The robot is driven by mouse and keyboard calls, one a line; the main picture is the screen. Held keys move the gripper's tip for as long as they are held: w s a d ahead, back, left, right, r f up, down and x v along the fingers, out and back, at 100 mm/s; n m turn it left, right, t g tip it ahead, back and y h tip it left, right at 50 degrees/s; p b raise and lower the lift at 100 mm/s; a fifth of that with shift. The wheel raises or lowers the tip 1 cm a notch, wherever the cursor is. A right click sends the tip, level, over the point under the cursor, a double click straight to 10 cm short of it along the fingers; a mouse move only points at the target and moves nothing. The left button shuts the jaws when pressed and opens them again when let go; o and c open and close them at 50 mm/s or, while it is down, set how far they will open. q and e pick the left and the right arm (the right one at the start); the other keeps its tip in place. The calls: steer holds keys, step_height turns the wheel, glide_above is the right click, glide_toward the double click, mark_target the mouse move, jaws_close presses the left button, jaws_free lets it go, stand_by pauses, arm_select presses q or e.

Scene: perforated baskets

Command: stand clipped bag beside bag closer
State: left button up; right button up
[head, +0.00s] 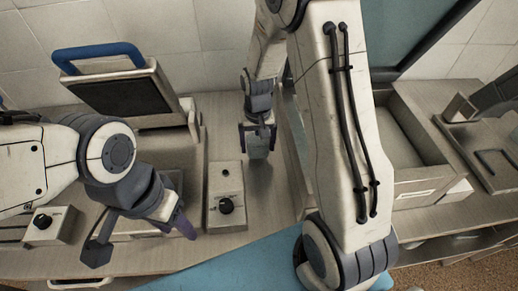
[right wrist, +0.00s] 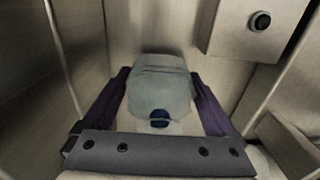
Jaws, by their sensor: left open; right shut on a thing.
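The clipped bag (head: 258,151) is a small grey-green pouch near the middle of the head view. In the right wrist view the bag (right wrist: 160,84) shows a dark blue spot, seemingly the clip (right wrist: 160,118). My right gripper (head: 258,130) is shut on the bag, with one purple finger on each side. Whether the bag touches the counter I cannot tell. What looks like the bag closer (head: 122,97) stands at the left, its dark-faced lid raised under a blue handle. My left gripper (head: 142,236) is open and empty in front of it, partly hiding its base.
A grey box with a black knob (head: 226,205) stands on the counter just left of the bag. A smaller knob box (head: 47,226) is at the far left. An open tray (head: 420,177) lies right of my right arm. Some counter around the bag is bare.

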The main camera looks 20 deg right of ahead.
steer(key=shift+f, duration=1.3)
steer(key=shift+f, duration=0.1)
steer(key=o, duration=1.3)
